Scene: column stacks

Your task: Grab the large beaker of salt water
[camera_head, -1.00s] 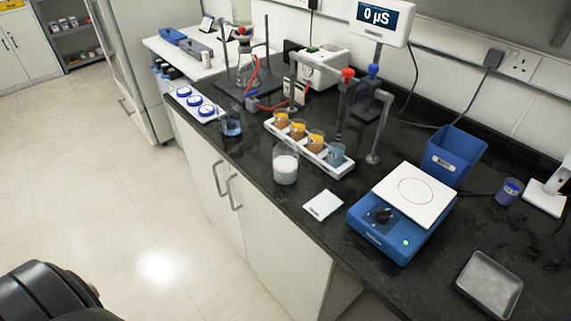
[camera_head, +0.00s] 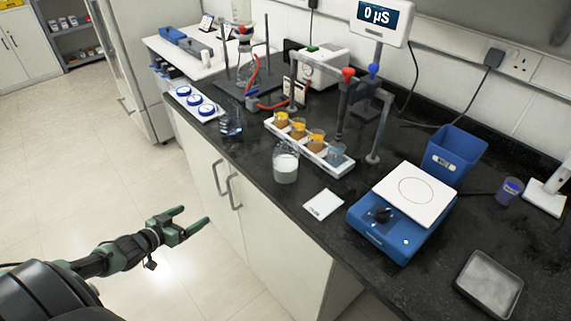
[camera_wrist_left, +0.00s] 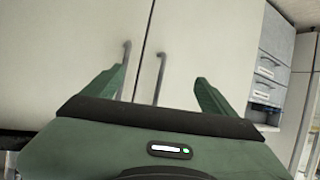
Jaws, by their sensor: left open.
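A large clear beaker (camera_head: 286,163) with whitish contents stands upright near the front edge of the black bench. A smaller beaker with bluish liquid (camera_head: 231,125) stands farther left on the bench. I cannot tell from the picture which one holds salt water. My left gripper (camera_head: 194,214) is open and empty. It is in front of the white cabinet doors, below the bench top and apart from both beakers. In the left wrist view the open fingers (camera_wrist_left: 160,76) face the cabinet doors and their handles; no beaker shows there. My right gripper is not in view.
A white rack (camera_head: 343,170) with several small beakers stands behind the large beaker. A white card (camera_head: 323,204) lies beside it. Cabinet handles (camera_head: 232,191) stick out under the bench edge. The floor at left is clear.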

